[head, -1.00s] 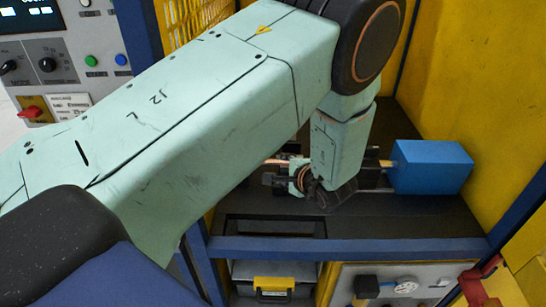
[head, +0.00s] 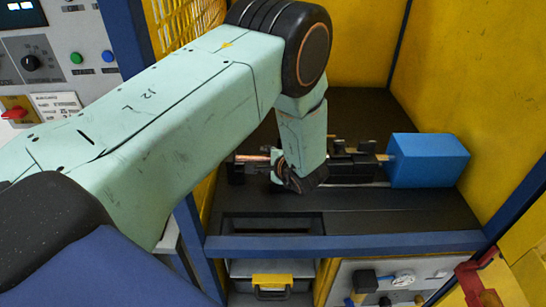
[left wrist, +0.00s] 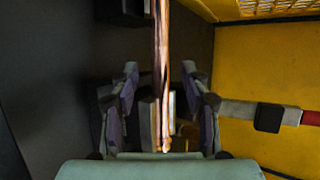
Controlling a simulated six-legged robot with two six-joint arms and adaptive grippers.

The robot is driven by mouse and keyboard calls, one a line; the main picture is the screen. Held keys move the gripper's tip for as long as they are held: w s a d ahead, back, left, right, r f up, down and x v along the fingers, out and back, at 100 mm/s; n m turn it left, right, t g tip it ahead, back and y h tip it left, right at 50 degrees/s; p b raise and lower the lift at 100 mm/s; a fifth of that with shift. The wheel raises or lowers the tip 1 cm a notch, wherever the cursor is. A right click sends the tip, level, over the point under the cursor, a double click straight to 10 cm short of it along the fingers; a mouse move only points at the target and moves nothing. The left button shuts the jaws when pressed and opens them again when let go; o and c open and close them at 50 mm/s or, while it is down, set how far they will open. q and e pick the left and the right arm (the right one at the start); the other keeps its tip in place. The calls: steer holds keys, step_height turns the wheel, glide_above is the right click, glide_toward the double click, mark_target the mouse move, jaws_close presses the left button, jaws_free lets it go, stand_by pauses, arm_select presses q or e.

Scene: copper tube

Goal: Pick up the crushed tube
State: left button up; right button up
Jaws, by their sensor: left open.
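The copper tube (left wrist: 161,60) runs down the middle of the left wrist view, between the two fingers of my left gripper (left wrist: 160,82). The fingers are open, with a gap on each side of the tube, and no grip on it shows. In the head view a short copper-coloured length of the tube (head: 254,158) shows to the left of my left wrist. My left gripper (head: 279,160) there is low over the dark bench and largely hidden by my own arm. I cannot make out a crushed part of the tube. My right gripper is not in view.
A blue block (head: 430,160) stands at the right end of a dark fixture (head: 352,166) on the dark bench (head: 400,210). Yellow walls close in the back and right. A blue frame bar (head: 350,243) edges the front. A slot (head: 272,225) lies in the bench's front left.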

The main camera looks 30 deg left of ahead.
arm_select(q)
steer(key=shift+w+a+f, duration=0.2)
steer(key=shift+a, duration=0.1)
steer(key=shift+d, duration=0.1)
steer(key=shift+c, duration=0.2)
steer(key=shift+s+r, duration=0.1)
steer(key=shift+c, duration=0.8)
steer(key=c, duration=0.6)
jaws_close()
